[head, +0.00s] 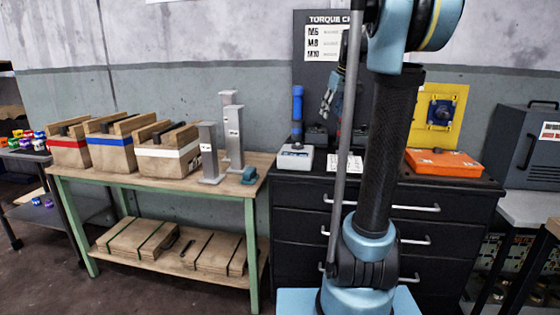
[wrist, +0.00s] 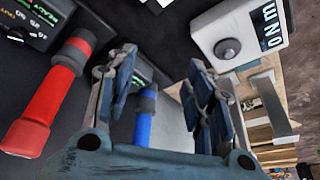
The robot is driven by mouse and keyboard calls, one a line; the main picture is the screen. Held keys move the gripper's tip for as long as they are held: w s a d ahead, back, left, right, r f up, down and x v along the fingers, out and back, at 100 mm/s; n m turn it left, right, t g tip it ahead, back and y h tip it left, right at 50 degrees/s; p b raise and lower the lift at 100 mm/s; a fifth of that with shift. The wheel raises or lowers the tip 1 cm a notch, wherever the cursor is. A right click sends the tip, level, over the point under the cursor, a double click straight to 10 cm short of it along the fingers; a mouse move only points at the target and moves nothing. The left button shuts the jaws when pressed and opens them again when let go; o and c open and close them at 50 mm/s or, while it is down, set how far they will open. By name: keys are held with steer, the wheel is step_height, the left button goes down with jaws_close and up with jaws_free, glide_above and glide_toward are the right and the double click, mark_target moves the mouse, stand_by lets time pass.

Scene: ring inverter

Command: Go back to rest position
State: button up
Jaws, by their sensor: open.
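My gripper (head: 332,92) hangs above the black drawer cabinet (head: 300,220), beside my upright arm. In the wrist view my gripper (wrist: 162,85) has its two fingers spread apart, with nothing held between them. A blue-handled tool (head: 297,105) stands upright on the cabinet, to the left of my gripper. The wrist view shows a blue handle (wrist: 145,118) beyond the gap between the fingers, apart from them. A red-handled tool (wrist: 42,105) shows at the left there; I cannot make it out in the head view.
A white device (head: 295,157) sits on the cabinet; its dial side (wrist: 238,35) shows in the wrist view. An orange case (head: 446,163) lies to the right. A wooden bench (head: 135,178) at left bears several wooden crates and grey metal stands. A poster board (head: 315,75) stands behind.

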steer(key=s+a+f+m+h, duration=0.1)
steer(key=s+f+m, duration=0.1)
steer(key=s+f, duration=1.2)
steer(key=s+f+m+g+h, duration=0.1)
steer(key=s+f+m, duration=0.2)
steer(key=s+f, duration=1.2)
steer(key=s, duration=0.8)
steer(key=shift+a+f+g, duration=0.15)
steer(key=shift+a+g, duration=0.15)
steer(key=shift+a, duration=0.05)
steer(key=shift+w+f, duration=0.2)
steer(key=shift+w, duration=0.2)
